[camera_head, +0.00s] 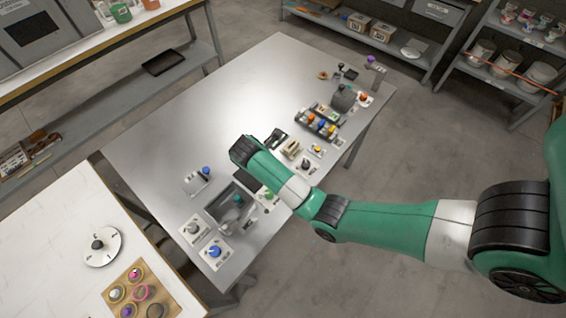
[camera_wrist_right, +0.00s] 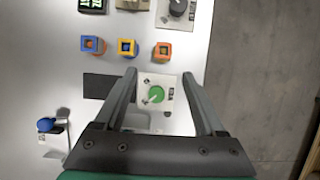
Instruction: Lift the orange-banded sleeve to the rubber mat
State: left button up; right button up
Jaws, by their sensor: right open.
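Several small square sleeves stand in a row in the right wrist view. The left sleeve (camera_wrist_right: 92,45) looks orange with blue, the middle sleeve (camera_wrist_right: 127,47) yellow with blue, and the right sleeve (camera_wrist_right: 162,50) orange with grey. Which one counts as orange-banded is hard to tell. A dark flat patch, seemingly the rubber mat (camera_wrist_right: 97,86), lies below the left sleeve, partly behind a finger. My right gripper (camera_wrist_right: 159,75) is open and empty, its fingers spread over a green dial, short of the sleeves. My arm hides the sleeves in the head view. My left gripper is out of view.
The green dial (camera_wrist_right: 156,94) sits on a white plate between my right fingers. A blue knob (camera_wrist_right: 46,125) stands at the left. In the head view a grey bin (camera_head: 231,207) and a rack of colored bottles (camera_head: 319,122) share the metal table (camera_head: 190,125). Its far left is clear.

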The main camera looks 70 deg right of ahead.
jog(key=x, duration=0.1)
jog(key=b+x, duration=0.1)
jog(key=x, duration=0.3)
jog(key=shift+s+d+b, duration=0.3)
jog(key=shift+s+d, duration=0.05)
jog(key=shift+d, duration=0.05)
jog(key=x, duration=0.1)
jog(key=b+x, duration=0.1)
jog(key=x, duration=0.1)
jog(key=b+x, duration=0.1)
jog(key=shift+s+a+f, duration=0.15)
jog(key=shift+a+f, duration=0.05)
jog(key=shift+d+f, duration=0.2)
jog(key=shift+f, duration=0.2)
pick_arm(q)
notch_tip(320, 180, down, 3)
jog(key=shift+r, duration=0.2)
pick_arm(e)
grip_shut()
